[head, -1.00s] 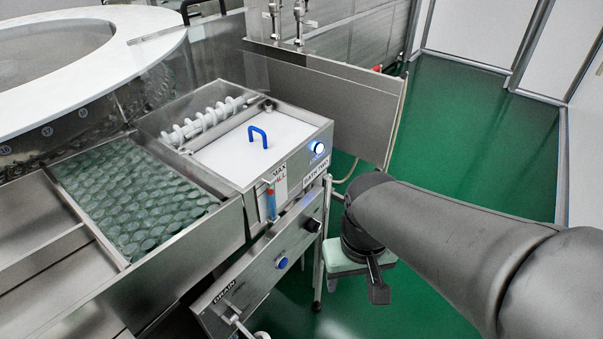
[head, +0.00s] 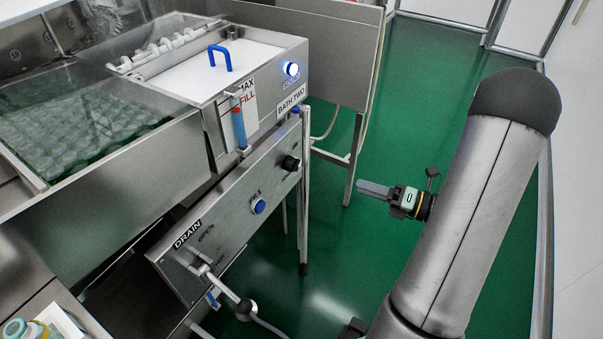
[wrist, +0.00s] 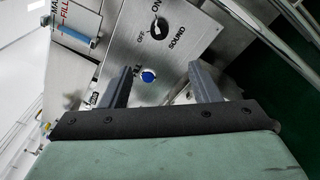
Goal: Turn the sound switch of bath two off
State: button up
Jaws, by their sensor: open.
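The sound switch of bath two is a small black knob (head: 290,163) on the lower steel panel, under the BATH TWO label. In the wrist view the knob (wrist: 157,28) sits among the words ON, OFF and SOUND, beyond the fingertips.
The drain handle (head: 228,291) sticks out lower down. A lit button (head: 292,69) is on the upper box, beside a blue-handled lid (head: 240,62). A steel leg (head: 304,200) stands right of the panel. Green floor is clear.

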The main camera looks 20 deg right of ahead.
aim_at(293, 165)
jog(key=x, duration=1.7)
jog(key=shift+a, duration=0.2)
jog(key=c, duration=1)
